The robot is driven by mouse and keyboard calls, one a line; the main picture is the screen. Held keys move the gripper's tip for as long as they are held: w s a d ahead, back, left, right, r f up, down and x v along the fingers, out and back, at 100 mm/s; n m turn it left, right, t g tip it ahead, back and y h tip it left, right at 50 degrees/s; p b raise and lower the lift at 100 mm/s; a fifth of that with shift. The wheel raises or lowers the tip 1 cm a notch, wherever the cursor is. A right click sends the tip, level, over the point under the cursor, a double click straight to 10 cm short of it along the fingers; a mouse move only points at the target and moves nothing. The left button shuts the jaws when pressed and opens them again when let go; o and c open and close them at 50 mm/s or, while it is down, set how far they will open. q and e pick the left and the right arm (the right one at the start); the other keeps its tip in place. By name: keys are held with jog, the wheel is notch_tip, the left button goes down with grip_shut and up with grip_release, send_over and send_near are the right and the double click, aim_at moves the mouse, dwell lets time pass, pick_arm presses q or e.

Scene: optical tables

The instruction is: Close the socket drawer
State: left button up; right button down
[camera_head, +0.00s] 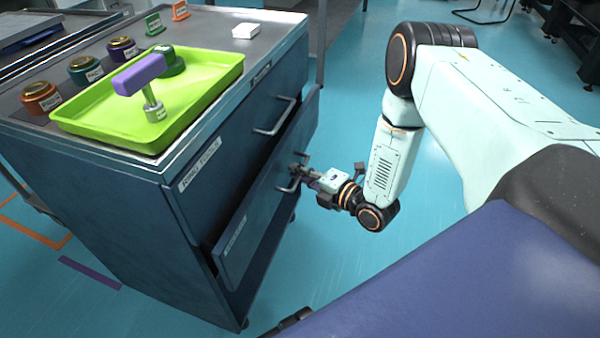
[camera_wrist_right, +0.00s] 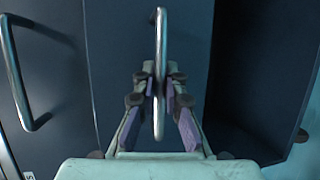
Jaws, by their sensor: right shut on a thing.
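The socket drawer (camera_head: 262,215) is the lower drawer of the dark blue cabinet. Its front stands out from the cabinet body, so it is partly open. A small label, too small to read surely, is on its front. My right gripper (camera_head: 303,174) is at the drawer's metal handle (camera_head: 285,189). In the right wrist view, the fingers of my right gripper (camera_wrist_right: 161,95) are shut on the handle bar (camera_wrist_right: 161,45), one on each side. My left gripper is not in view.
On the cabinet top are a green tray (camera_head: 100,128) holding a purple-handled tool (camera_head: 140,76), several labelled jars and a white block (camera_head: 246,31). Blue floor (camera_head: 345,255) is clear right of the cabinet.

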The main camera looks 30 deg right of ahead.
aim_at(285, 169)
dwell(0.3)
jog(key=w+a, duration=0.2)
jog(key=w, duration=0.1)
jog(key=shift+w+a+b, duration=0.1)
jog(key=shift+a+b, duration=0.2)
jog(key=shift+a, duration=0.1)
jog(key=shift+r, duration=0.1)
jog(key=c, duration=1.7)
grip_release()
jog(key=o, duration=0.3)
